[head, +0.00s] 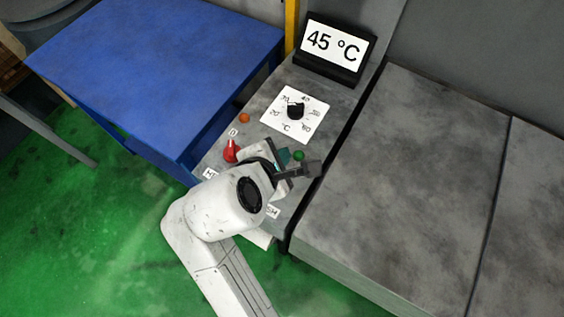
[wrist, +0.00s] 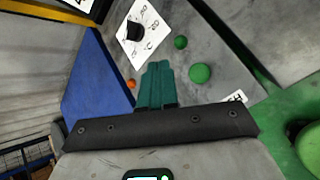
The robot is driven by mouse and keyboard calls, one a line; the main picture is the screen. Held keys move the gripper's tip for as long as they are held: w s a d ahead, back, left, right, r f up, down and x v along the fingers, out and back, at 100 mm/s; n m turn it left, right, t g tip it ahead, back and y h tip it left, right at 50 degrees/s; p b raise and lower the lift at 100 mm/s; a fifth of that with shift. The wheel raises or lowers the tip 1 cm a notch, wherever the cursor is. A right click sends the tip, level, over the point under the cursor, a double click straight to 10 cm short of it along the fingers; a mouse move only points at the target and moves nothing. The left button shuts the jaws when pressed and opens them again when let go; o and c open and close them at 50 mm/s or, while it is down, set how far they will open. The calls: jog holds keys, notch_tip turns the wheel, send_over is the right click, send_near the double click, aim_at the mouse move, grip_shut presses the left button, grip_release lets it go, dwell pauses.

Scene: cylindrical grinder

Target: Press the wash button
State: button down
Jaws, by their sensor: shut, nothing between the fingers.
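My gripper (head: 285,155) hangs over the lower part of the grey control panel (head: 262,112). Its teal fingers (wrist: 158,68) are shut together and empty. In the wrist view a large round green button (wrist: 200,73) lies just right of the fingertips. A partly hidden label (wrist: 236,98) sits below it; it cannot be read in full. In the head view my gripper and wrist hide this button, and a label ending in "SH" (head: 272,212) shows beside my wrist. Whether the fingertips touch the panel cannot be told.
A small green lamp (head: 299,155), an orange lamp (head: 244,118) and a red switch (head: 231,151) are on the panel. A temperature dial (head: 295,111) and a "45 °C" display (head: 334,46) stand beyond. A blue cabinet (head: 160,62) is left; a grey machine cover (head: 410,165) is right.

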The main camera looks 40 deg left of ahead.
notch_tip(320, 180, down, 6)
jog(key=b, duration=0.5)
jog(key=shift+f+b, duration=0.1)
jog(key=shift+b, duration=0.3)
jog(key=shift+f, duration=0.95)
dwell(0.8)
jog(key=shift+f, duration=0.4)
jog(key=shift+f, duration=0.65)
dwell(0.7)
jog(key=shift+r, duration=0.1)
jog(key=shift+r+p, duration=1)
jog(key=shift+p, duration=0.2)
jog(key=shift+r, duration=0.1)
